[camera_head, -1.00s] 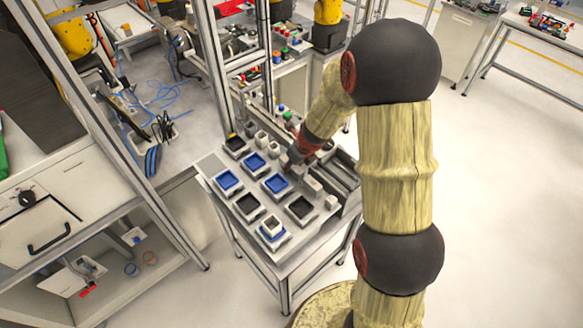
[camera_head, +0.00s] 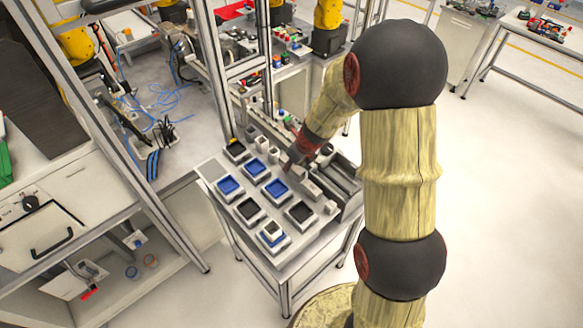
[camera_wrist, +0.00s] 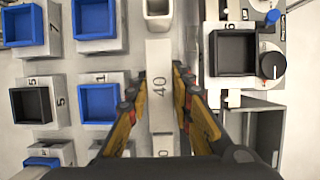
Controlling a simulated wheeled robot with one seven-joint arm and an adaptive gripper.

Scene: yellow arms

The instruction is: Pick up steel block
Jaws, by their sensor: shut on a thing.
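A pale grey steel block (camera_wrist: 159,65) marked "40" lies lengthwise between the fingers of my gripper (camera_wrist: 156,85) in the wrist view. The fingers are closed in on its two long sides. In the head view my gripper (camera_head: 291,165) is low over the table, at the inner edge of the row of trays, and my wrist hides most of the block there. I cannot tell whether the block is clear of the surface below.
A hollow square piece (camera_wrist: 158,12) stands just beyond the block. Blue trays (camera_wrist: 98,103) and a black tray (camera_wrist: 31,105) sit to the left. A black tray beside a knob (camera_wrist: 234,53) is at the right. Grey slots (camera_head: 342,173) line the table's right side.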

